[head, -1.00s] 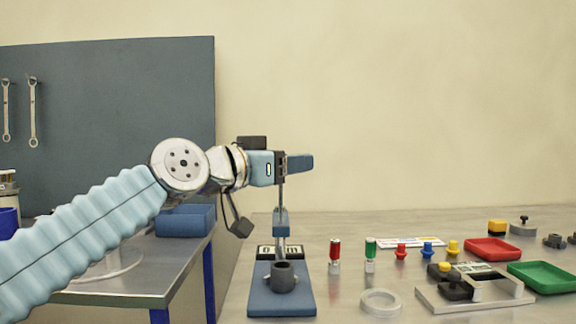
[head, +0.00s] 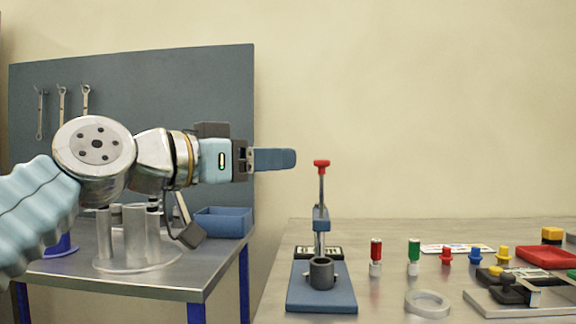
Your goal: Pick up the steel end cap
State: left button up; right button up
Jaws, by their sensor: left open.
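My left gripper (head: 274,159) is raised in the middle of the head view, with its blue fingers pointing right, open and empty. It is left of the red knob (head: 322,163) of a small press, apart from it in the picture. The press has a blue base (head: 320,301) with a dark grey cup (head: 321,274) on it. I cannot pick out the steel end cap for certain. Several grey metal cylinders (head: 135,233) stand on a round plate on the left bench, partly hidden by my left arm. My right gripper is out of view.
The steel table holds red and green capped pieces (head: 376,257) (head: 414,256), a pale ring (head: 428,303), small coloured plugs (head: 475,254), a grey fixture (head: 515,297) and a red tray (head: 546,257). A blue bin (head: 222,222) stands on the left bench. A gap separates the benches.

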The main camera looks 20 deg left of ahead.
aim_at(322, 269)
jog(key=k+j, duration=0.7)
jog(key=k, duration=0.2)
